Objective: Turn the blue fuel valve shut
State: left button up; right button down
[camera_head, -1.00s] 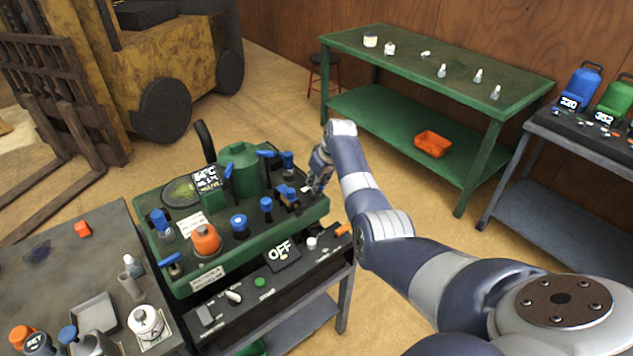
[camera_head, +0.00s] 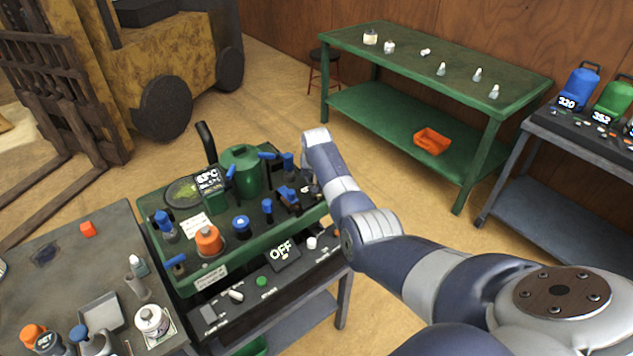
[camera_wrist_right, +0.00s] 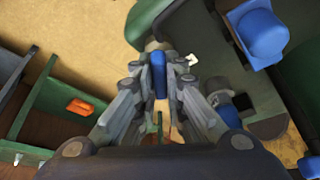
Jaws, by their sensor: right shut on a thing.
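The green machine (camera_head: 212,268) stands on a black bench in the head view, with several blue knobs and levers on top. My right gripper (camera_head: 298,197) is at the machine's right end. In the right wrist view, its two fingers close from both sides on a narrow blue handle (camera_wrist_right: 160,75), which I take to be the fuel valve. The handle points along the fingers. In the head view, the arm and fingers partly hide this valve. My left gripper is in neither view.
A blue knob (camera_wrist_right: 262,32) stands close to the right fingers in the wrist view. A grey table (camera_head: 60,275) with bottles and a tray is at left. A green table (camera_head: 480,75) stands behind. Open floor lies between.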

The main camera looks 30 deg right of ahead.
jog(key=m+b, duration=0.1)
jog(key=m, duration=0.1)
jog(key=shift+f+m+g+h+b, duration=0.25)
jog(key=shift+m+g+h+b, duration=0.1)
jog(key=shift+m+g+h, duration=0.05)
jog(key=m+g+b, duration=0.1)
jog(key=m+b, duration=0.2)
jog(key=b, duration=0.2)
jog(key=m+g+h+b, duration=0.1)
jog(key=m+b, duration=0.2)
jog(key=b, duration=0.2)
jog(key=shift+m, duration=0.3)
jog(key=shift+r+m+g+b, duration=0.15)
jog(key=shift+m+g+b, duration=0.15)
jog(key=shift+m+b, duration=0.6)
jog(key=shift+n, duration=0.3)
jog(key=c, duration=1.7)
grip_release()
jog(key=shift+o, duration=0.2)
jog(key=shift+r, duration=0.15)
